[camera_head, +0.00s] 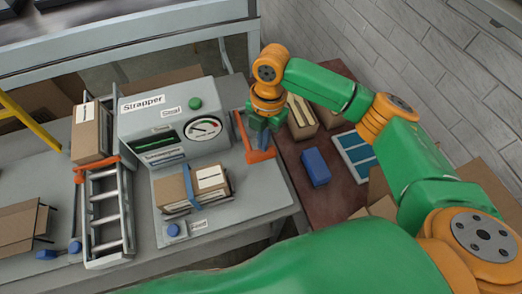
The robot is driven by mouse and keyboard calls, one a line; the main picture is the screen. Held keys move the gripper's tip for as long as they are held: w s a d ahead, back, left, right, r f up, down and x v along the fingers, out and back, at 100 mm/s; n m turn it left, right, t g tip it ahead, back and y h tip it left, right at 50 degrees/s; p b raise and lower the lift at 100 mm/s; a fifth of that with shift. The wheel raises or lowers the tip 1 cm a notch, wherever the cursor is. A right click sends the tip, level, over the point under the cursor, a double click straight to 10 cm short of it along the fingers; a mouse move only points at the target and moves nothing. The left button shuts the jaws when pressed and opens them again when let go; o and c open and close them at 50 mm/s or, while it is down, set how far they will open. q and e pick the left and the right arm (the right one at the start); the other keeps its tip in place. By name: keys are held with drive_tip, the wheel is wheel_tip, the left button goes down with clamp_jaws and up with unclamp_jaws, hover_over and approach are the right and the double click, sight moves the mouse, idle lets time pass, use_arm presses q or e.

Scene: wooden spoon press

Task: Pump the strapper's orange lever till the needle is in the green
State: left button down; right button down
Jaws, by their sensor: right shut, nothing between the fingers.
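The grey strapper (160,117) stands on the bench with a "Strapper" label. Its round white gauge (203,128) is on the front face; the needle is too small to read against the coloured zone. The orange lever (260,156) is at the strapper's right side, with a long bar and a crosspiece at its near end. My right gripper (262,134) is shut and empty, pointing down just above the crosspiece; I cannot tell whether it touches. It hides part of the lever. My left gripper is not in view.
A strapped box (192,187) lies on the strapper's bed near a blue button (174,229). A roller ladder (104,212) and a carton (91,133) stand on the left. A blue block (316,167) lies on the brown table at right.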

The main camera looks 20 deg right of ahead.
drive_tip(key=shift+f+b, duration=0.9)
drive_tip(key=shift+f, duration=1.4)
drive_tip(key=shift+r, duration=0.1)
drive_tip(key=shift+w+d+r+p, duration=0.55)
drive_tip(key=shift+d+p, duration=0.1)
drive_tip(key=shift+d, duration=0.15)
drive_tip(key=shift+w+d, duration=0.35)
drive_tip(key=shift+d, duration=0.05)
drive_tip(key=shift+f, duration=0.1)
wheel_tip(320, 180, up, 7)
drive_tip(key=b, duration=0.1)
drive_tip(key=shift+w+d, duration=0.2)
drive_tip(key=shift+d, duration=0.05)
